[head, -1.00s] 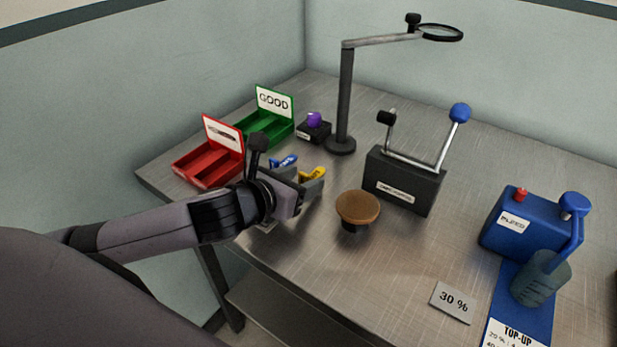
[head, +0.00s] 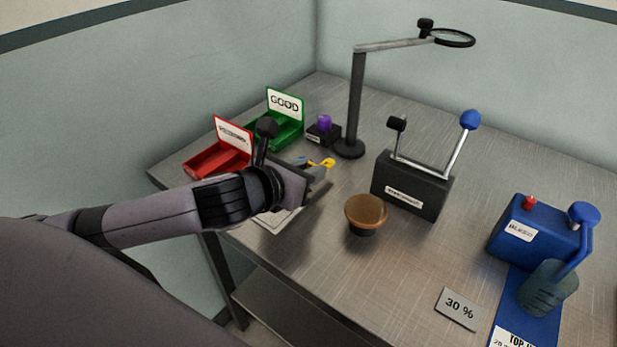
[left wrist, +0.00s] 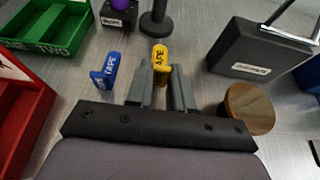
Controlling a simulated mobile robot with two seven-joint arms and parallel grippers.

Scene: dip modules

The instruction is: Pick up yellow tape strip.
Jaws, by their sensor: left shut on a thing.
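The yellow tape strip (left wrist: 160,58) is between the tips of my left gripper (left wrist: 161,78) in the left wrist view, with its lettered face showing. My left gripper is shut on it. In the head view the yellow strip (head: 327,163) peeks out past the fingers of the left gripper (head: 318,172), and most of it is hidden. A blue tape strip (left wrist: 106,70) stands on the table just left of the fingers, apart from them. My right gripper is not in view.
A red tray (head: 207,162) and a green GOOD tray (head: 283,130) stand at the back left. A magnifier lamp (head: 356,105), a dark box with levers (head: 410,185) and a round wooden-topped knob (head: 366,212) stand nearby. A blue dispenser (head: 530,235) is at the right.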

